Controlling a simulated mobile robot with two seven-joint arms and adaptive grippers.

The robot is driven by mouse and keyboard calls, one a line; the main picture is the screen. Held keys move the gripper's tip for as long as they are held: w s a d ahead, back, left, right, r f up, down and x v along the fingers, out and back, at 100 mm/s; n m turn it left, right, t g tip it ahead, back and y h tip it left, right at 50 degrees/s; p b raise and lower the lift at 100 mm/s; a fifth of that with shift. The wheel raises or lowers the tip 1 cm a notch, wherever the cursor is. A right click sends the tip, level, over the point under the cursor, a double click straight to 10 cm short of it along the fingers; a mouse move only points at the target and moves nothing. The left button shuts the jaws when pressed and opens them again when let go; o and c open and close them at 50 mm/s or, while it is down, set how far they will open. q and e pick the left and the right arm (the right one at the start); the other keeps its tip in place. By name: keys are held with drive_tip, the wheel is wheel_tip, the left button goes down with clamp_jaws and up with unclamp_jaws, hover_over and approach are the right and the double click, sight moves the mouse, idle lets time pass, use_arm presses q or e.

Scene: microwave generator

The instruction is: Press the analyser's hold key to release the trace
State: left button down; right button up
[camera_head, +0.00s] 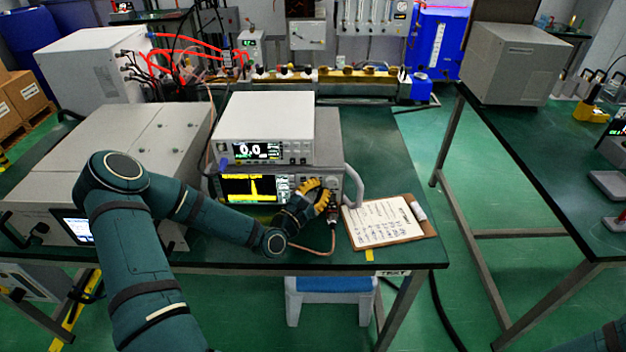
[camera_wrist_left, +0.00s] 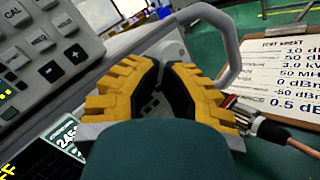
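The analyser (camera_head: 250,188) is the lower of two stacked instruments on the green bench. Its screen shows a yellow trace with a tall peak, and part of the screen (camera_wrist_left: 68,140) shows in the left wrist view. My left gripper (camera_head: 327,190) is in front of the right part of its panel and covers many of its controls. In the left wrist view its yellow-and-black fingers (camera_wrist_left: 164,68) come together at the tips, with small dark keys partly visible between them. I cannot make out the hold key or any contact. My right gripper is not in view.
The upper instrument (camera_head: 265,125) reads 0.0; its CAL, plus and minus keys show in the wrist view. A grey handle (camera_head: 353,185) stands right of the analyser. A clipboard (camera_head: 385,222) and a copper-coloured cable (camera_head: 322,250) lie nearby. The bench is clear behind the clipboard.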

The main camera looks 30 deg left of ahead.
use_arm(q)
drive_tip(key=shift+s+d, duration=0.25)
drive_tip(key=shift+s, duration=0.1)
drive_tip(key=shift+s, duration=0.1)
drive_tip(key=shift+s+d+p, duration=0.1)
drive_tip(key=shift+s+d, duration=0.35)
drive_tip(key=shift+s, duration=0.25)
drive_tip(key=shift+s+d+p, duration=0.1)
drive_tip(key=shift+s+d, duration=0.3)
drive_tip(key=shift+s, duration=0.25)
drive_tip(key=shift+s+d+p, duration=0.1)
drive_tip(key=shift+s+d, duration=0.35)
drive_tip(key=shift+s, duration=0.25)
